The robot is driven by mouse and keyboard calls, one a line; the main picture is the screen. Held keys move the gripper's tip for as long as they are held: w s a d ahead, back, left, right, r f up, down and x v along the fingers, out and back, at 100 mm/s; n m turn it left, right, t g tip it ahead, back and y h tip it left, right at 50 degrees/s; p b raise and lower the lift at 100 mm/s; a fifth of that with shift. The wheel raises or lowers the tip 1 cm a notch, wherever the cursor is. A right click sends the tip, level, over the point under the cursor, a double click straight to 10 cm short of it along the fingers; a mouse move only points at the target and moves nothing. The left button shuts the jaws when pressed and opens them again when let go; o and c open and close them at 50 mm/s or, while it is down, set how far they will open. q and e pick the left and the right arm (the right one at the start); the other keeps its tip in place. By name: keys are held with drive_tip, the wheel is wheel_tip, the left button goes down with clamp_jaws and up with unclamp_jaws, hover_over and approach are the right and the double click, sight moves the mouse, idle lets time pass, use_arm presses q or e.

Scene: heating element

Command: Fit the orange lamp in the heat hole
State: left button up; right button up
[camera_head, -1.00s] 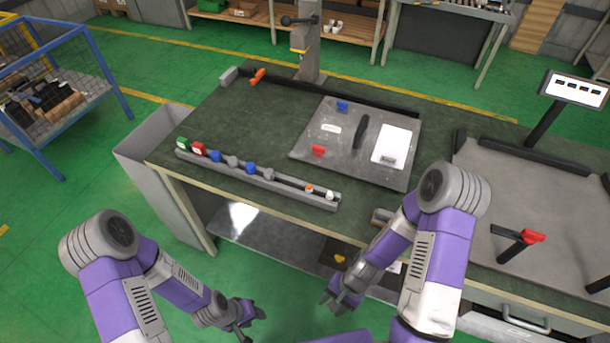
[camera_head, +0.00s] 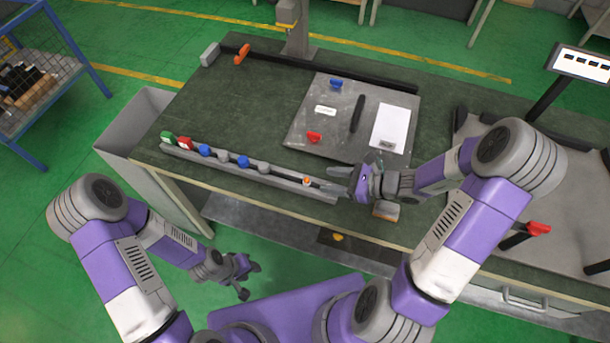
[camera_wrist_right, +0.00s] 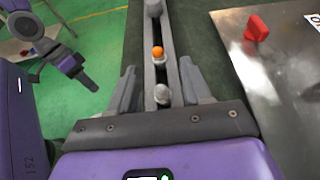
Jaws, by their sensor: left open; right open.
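The orange lamp (camera_head: 306,181) sits in the grey rail (camera_head: 250,177) near its right end. It also shows in the right wrist view (camera_wrist_right: 157,51), ahead of a white-grey lamp (camera_wrist_right: 162,94) in the same rail. My right gripper (camera_head: 335,182) is open over the rail's right end, just right of the orange lamp. In the wrist view its fingers stand on either side of the rail near the white-grey lamp, holding nothing. My left gripper (camera_head: 248,278) is open and empty, low in front of the table. I cannot make out the heat hole.
Green, red, blue and grey parts line the rail's left side. A metal plate (camera_head: 300,148) with red (camera_head: 314,137) and blue (camera_head: 336,84) clips, a black handle (camera_head: 357,113) and a white sheet (camera_head: 390,129) lies behind.

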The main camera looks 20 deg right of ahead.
sight(309, 180)
drive_tip(key=b+x, duration=0.1)
drive_tip(key=x, duration=0.5)
drive_tip(key=shift+s, duration=0.2)
clamp_jaws()
